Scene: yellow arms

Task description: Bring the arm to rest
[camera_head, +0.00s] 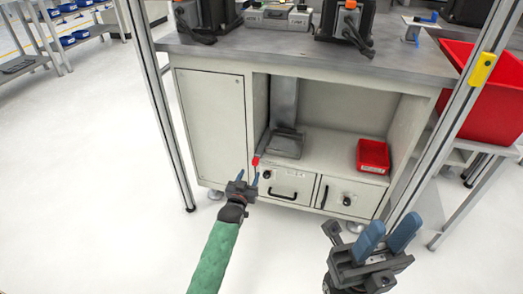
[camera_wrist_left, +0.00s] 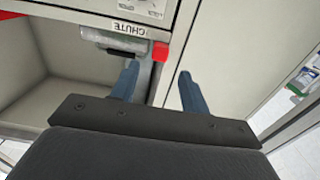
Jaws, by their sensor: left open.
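My left gripper (camera_head: 247,182), on a green-sleeved arm, is in front of the workbench's lower cabinet. Its blue fingers are apart with nothing between them, and it also shows in the left wrist view (camera_wrist_left: 158,80). A small red piece (camera_head: 256,161) is just beyond its fingertips on the cabinet's edge; in the left wrist view this red piece (camera_wrist_left: 161,52) is near one fingertip, and contact cannot be judged. My right gripper (camera_head: 387,236) is at the lower right, with its blue fingers apart and empty, away from the bench.
The workbench (camera_head: 300,62) has a shelf opening with a grey chute (camera_head: 284,110) and a red bin (camera_head: 373,156). A larger red crate (camera_head: 480,105) stands at the right. Metal posts (camera_head: 160,110) flank the bench. The floor at left is clear.

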